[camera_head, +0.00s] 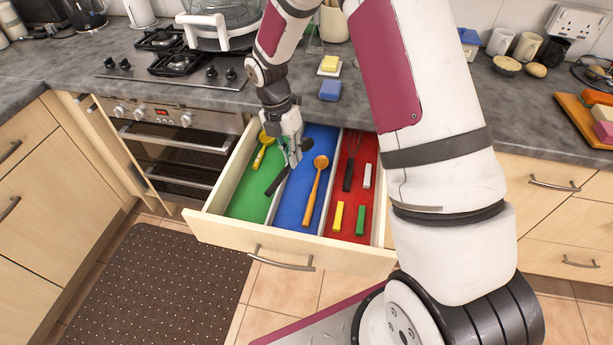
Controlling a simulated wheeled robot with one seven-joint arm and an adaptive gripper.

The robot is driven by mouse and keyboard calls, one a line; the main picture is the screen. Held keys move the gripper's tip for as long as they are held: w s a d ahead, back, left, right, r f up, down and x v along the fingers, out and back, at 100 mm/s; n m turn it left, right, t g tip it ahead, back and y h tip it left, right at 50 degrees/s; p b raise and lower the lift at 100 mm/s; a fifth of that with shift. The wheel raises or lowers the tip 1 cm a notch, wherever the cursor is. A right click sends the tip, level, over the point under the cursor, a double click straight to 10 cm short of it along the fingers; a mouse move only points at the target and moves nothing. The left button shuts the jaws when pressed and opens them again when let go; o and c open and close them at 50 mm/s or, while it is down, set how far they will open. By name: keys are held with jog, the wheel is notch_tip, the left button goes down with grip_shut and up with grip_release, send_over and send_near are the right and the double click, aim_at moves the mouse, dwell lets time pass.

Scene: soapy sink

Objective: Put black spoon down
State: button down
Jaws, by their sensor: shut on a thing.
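The black spoon (278,180) is in my gripper (291,160) over the open drawer (222,228). My gripper is shut on it, and its fingers hide part of it. The spoon lies at a slant across the line between the green compartment (247,203) and the blue compartment (290,208). I cannot tell whether it touches the drawer floor. A wooden spoon (313,190) lies in the blue compartment, just right of my gripper. A yellow utensil (262,152) lies in the green compartment to the left.
My arm crosses the right side of the view. A blue sponge (330,90) lies on the counter behind the drawer. The front of the green compartment is bare.

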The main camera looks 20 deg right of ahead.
aim_at(296, 188)
jog(key=n, duration=0.2)
jog(key=shift+w+d+f+n, duration=0.15)
jog(key=shift+f+n, duration=0.15)
jog(key=shift+f, duration=0.4)
jog(key=shift+n+t, duration=0.3)
jog(key=shift+f, duration=4.75)
jog(key=shift+f, duration=0.1)
jog(key=c, duration=2.1)
grip_release()
jog(key=shift+f, duration=0.1)
jog(key=shift+c, duration=0.2)
jog(key=shift+o, duration=0.7)
